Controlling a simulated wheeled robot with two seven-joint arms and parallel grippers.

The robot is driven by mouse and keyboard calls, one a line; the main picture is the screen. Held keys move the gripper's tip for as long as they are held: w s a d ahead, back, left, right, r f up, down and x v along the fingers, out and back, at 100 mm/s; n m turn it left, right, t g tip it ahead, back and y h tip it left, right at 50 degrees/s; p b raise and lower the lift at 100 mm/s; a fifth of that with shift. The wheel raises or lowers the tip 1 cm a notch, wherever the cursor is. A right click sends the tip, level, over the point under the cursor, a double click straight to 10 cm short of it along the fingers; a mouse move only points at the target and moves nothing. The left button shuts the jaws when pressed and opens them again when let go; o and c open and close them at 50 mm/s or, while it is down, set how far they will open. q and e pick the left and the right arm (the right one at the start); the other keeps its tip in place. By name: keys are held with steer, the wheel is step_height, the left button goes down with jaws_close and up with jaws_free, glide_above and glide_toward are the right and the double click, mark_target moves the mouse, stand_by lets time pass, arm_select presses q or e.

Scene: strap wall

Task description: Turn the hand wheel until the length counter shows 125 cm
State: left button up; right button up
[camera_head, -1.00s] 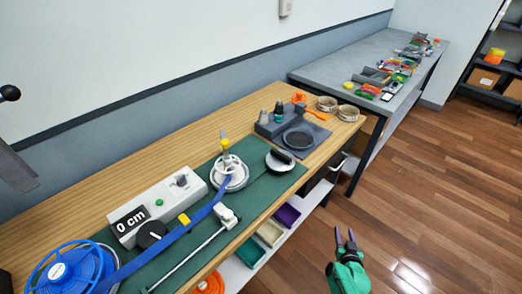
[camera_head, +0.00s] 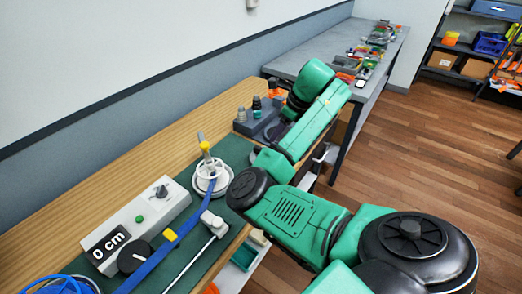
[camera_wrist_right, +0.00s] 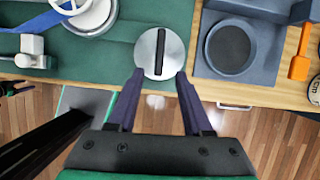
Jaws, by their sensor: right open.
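The length counter (camera_head: 108,246) reads "0 cm" on the white box. The white spoked hand wheel (camera_head: 221,187), with a grey and yellow upright handle (camera_head: 205,148), stands on the green mat; the blue strap (camera_head: 160,252) runs to it. Part of the wheel shows at the top left of the right wrist view (camera_wrist_right: 97,20). My right gripper (camera_wrist_right: 160,74) is open and empty, its fingertips at the near edge of a silver disc (camera_wrist_right: 147,58) with a black bar, right of the wheel. In the head view my arm hides this gripper. A small dark shape at the wrist view's left edge may be my left gripper.
A grey tray (camera_wrist_right: 212,76) with a dark round pad lies right of the disc, with an orange tool (camera_wrist_right: 301,62) beyond. A silver rod (camera_head: 190,262) lies in front of the strap. A black knob (camera_head: 133,256) is beside the counter. The bench's front edge is close to my gripper.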

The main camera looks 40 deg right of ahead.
steer(key=b+x, duration=0.1)
steer(key=x, duration=0.1)
steer(key=b+x, duration=0.1)
steer(key=x, duration=0.1)
steer(key=b+x, duration=0.1)
steer(key=x, duration=0.1)
steer(key=shift+s+f, duration=0.2)
steer(key=shift+f, duration=0.15)
steer(key=x, duration=0.1)
steer(key=p+x, duration=0.1)
steer(key=x, duration=0.1)
steer(key=shift+w+a+f, duration=0.1)
steer(key=shift+w, duration=0.25)
arm_select(q)
step_height(320, 180, down, 3)
steer(key=shift+w, duration=0.15)
arm_select(e)
steer(key=shift+w+f, duration=0.1)
steer(key=shift+f, duration=0.25)
jaws_close()
